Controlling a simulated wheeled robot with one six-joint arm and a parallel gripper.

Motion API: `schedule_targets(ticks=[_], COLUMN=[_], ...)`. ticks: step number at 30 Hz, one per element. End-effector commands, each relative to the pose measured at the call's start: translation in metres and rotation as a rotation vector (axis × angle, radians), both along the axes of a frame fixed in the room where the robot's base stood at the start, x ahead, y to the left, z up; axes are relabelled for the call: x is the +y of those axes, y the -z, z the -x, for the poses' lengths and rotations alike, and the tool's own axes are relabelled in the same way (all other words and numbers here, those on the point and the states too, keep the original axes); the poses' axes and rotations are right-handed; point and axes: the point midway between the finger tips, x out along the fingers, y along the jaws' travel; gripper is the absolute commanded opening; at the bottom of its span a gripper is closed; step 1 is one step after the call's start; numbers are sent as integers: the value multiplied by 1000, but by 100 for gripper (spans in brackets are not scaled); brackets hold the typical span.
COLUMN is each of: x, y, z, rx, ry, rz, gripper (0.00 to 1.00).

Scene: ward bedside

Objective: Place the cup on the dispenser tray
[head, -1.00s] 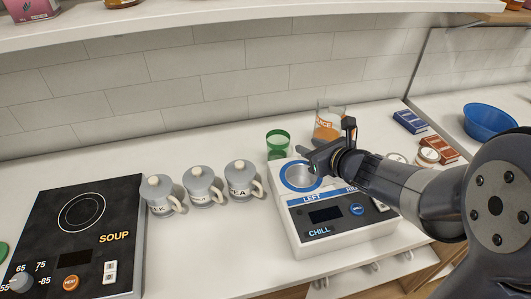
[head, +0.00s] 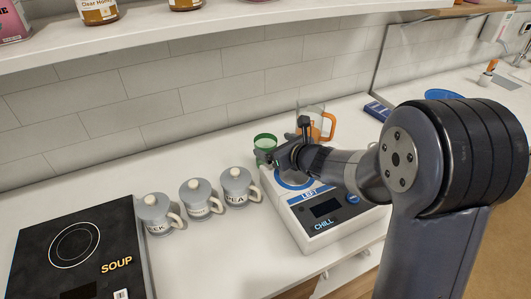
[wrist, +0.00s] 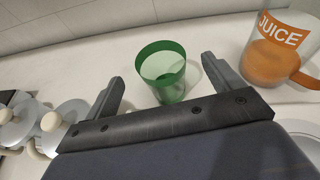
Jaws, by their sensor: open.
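A green translucent cup (head: 264,143) stands upright on the counter behind the dispenser. It also shows in the wrist view (wrist: 163,76), just beyond and between my finger ends. My gripper (head: 270,160) is open and empty, close to the cup, and in the wrist view its two fingers (wrist: 160,90) are spread to either side of the cup's near side. The white dispenser (head: 318,236), marked CHILL and LEFT, stands below my gripper. Its blue-ringed round tray (head: 290,183) on the left is partly hidden by my gripper; the right one is hidden by my arm.
An orange-handled juice jug (head: 322,121) stands right of the cup, close to my right finger. Several lidded grey mugs (head: 198,197) stand left of the dispenser. A black soup hob (head: 85,245) lies farther left. A shelf (head: 190,36) overhangs the back wall.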

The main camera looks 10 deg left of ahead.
Motion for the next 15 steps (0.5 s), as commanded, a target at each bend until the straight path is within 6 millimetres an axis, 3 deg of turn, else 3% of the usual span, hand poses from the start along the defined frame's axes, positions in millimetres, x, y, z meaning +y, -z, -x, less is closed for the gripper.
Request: schedule_targets(ticks=[6,15], x=[18,23], y=[8,11], z=[-18,-23], rx=[1,0], ry=[-1,0], rz=[-1,0], gripper=[87,87])
